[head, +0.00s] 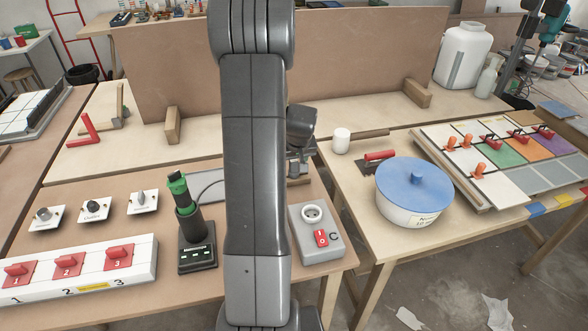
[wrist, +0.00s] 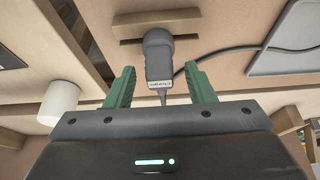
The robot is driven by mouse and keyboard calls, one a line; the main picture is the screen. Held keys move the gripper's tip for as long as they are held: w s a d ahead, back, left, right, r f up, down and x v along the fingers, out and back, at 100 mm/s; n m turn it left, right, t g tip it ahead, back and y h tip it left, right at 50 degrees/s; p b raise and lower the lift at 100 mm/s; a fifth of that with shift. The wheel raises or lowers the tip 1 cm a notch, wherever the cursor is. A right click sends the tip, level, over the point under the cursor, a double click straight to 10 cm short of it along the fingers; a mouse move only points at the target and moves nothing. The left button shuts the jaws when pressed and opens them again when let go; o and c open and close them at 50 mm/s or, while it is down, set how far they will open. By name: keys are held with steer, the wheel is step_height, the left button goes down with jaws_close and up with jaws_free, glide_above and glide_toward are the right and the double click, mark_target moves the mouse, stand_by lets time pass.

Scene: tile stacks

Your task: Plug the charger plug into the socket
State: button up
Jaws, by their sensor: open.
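The charger plug (wrist: 158,52) is dark grey with a rounded head and a small label. In the wrist view it lies ahead of and between the two green fingers of my gripper (wrist: 159,72), with a visible gap on each side. My gripper is open and holds nothing. A dark cable (wrist: 215,52) runs off to the right near the plug. My arm hides the plug and most of my gripper in the head view.
A red switch (head: 321,238) sits below the socket. A white cylinder (head: 341,141) and a blue-lidded pot (head: 414,190) stand on the right table. A wooden block (wrist: 128,24) is behind the plug.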

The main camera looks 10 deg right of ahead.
steer(key=shift+c, duration=0.2)
jaws_close()
steer(key=shift+r+p, duration=1.35)
steer(key=shift+r, duration=1.15)
